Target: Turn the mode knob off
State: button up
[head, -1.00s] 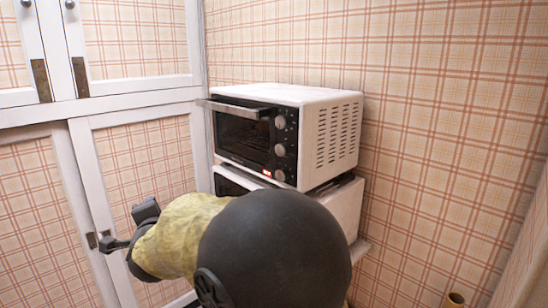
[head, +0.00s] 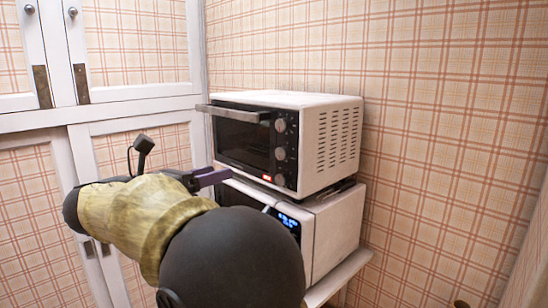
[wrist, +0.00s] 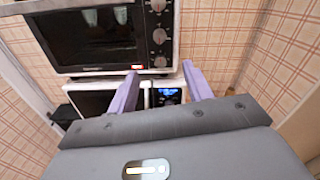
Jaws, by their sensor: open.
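A white toaster oven (head: 331,146) with a dark front shows three round knobs in a column on the right of its door: top (head: 280,125), middle (head: 280,153) and bottom (head: 279,179). I cannot tell which is the mode knob or read the settings. In the wrist view the top knob (wrist: 158,6), middle knob (wrist: 159,36) and bottom knob (wrist: 160,62) line up ahead. My gripper (wrist: 160,72) is open and empty, its purple fingers spread either side of the bottom knob in the picture. In the head view my gripper (head: 222,175) is just in front of the oven's lower front.
The toaster oven stands on a white microwave (head: 333,230) with a lit blue display (head: 288,220), on a white shelf (head: 340,277). The oven door handle (head: 233,111) juts forward. White-framed cabinet doors (head: 150,115) stand to the left. Plaid wall closes the right side.

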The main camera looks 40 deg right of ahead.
aim_at(279, 154)
jog(key=d+p, duration=0.1)
jog(key=d, duration=0.4)
jog(key=w+d+p, duration=0.1)
jog(key=d+p, duration=0.1)
jog(key=d, duration=0.4)
jog(key=d+p, duration=0.2)
jog(key=d, duration=0.4)
jog(key=shift+w+d, duration=0.2)
jog(key=c, duration=1)
